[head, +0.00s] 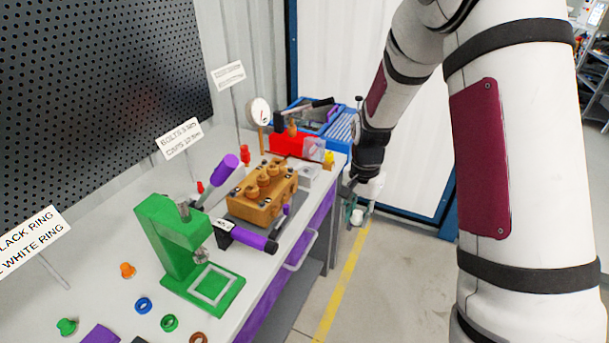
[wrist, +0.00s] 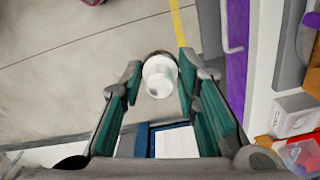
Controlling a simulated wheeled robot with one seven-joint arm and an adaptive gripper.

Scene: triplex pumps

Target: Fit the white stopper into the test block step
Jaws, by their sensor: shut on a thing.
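The white stopper (head: 357,216) is between the fingertips of my gripper (head: 355,207), beyond the right edge of the bench and above the floor. In the wrist view the stopper (wrist: 160,78) sits at the tips of the two green-padded fingers (wrist: 160,82), which are shut on it. A brown-orange block (head: 252,212) with several rounded plugs on top stands on the bench, left of my gripper and apart from it. I cannot tell for sure whether it is the test block, and no step can be made out clearly.
A green press (head: 168,246) stands at the front of the bench, with small coloured rings near it. A purple-handled tool (head: 252,238) lies by the brown block. A red box (head: 288,145) and blue crate (head: 338,127) are at the back. The floor (head: 385,275) beside the bench is clear.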

